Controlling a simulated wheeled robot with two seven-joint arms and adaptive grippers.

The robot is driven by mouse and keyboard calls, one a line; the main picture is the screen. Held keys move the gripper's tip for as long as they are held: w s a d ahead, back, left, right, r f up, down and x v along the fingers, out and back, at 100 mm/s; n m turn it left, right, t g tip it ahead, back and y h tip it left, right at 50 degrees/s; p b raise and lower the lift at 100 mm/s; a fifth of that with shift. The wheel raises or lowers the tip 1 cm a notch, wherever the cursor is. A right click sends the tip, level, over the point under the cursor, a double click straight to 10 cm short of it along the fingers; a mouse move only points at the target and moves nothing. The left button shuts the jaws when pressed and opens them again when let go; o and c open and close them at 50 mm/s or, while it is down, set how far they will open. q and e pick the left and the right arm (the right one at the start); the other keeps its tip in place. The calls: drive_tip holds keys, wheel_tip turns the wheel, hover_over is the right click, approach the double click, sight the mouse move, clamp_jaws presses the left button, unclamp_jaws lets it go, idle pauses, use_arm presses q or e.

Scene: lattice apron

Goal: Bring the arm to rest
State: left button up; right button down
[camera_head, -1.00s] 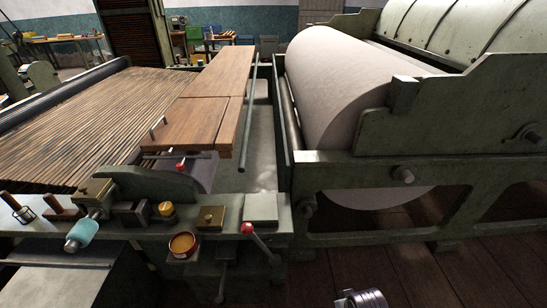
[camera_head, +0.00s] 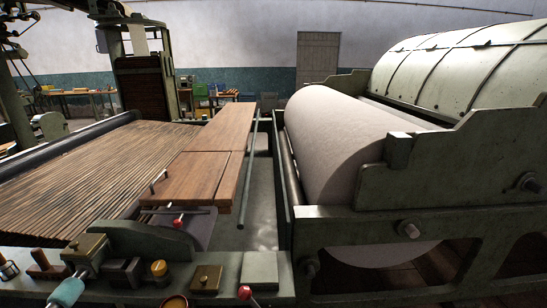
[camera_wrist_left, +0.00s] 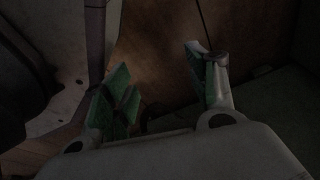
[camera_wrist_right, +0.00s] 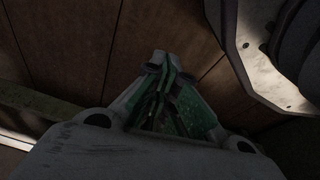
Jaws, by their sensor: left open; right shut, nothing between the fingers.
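In the left wrist view my left gripper (camera_wrist_left: 160,90) is open, its two green-padded fingers spread apart with nothing between them. Behind it are a brown surface and dark machine-like shapes, dim and hard to make out. In the right wrist view my right gripper (camera_wrist_right: 170,75) is shut, its green-padded fingers together and empty. Brown wooden boards (camera_wrist_right: 75,40) lie behind it. Neither gripper shows in the head view, so where they are relative to the machine cannot be told.
A large machine fills the head view: a slatted lattice apron (camera_head: 90,165) at left, wooden covers (camera_head: 195,175), and a big pale roll (camera_head: 335,140) at right. A bench (camera_head: 225,270) with a red-knobbed lever (camera_head: 245,292) and small items runs along the front.

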drive_tip(key=s+f, duration=0.4)
drive_tip(key=f, duration=0.1)
use_arm(q)
drive_tip(key=s+a+r+g+p, duration=0.1)
drive_tip(key=s+r+p, duration=1.3)
drive_tip(key=p, duration=1.1)
drive_tip(key=shift+s+a+r+g, duration=0.3)
drive_tip(key=shift+s+a+r, duration=0.1)
drive_tip(key=shift+s, duration=1.4)
use_arm(e)
drive_tip(key=s+d+r+g, duration=0.1)
drive_tip(key=s+d+r, duration=0.1)
drive_tip(key=s+r, duration=1.3)
drive_tip(key=shift+s+d+r+g, duration=0.3)
drive_tip(key=shift+s+g, duration=0.1)
drive_tip(key=shift+s, duration=0.55)
use_arm(q)
drive_tip(key=shift+s, duration=0.15)
use_arm(e)
drive_tip(key=shift+w+f, duration=0.1)
drive_tip(key=shift+w, duration=0.1)
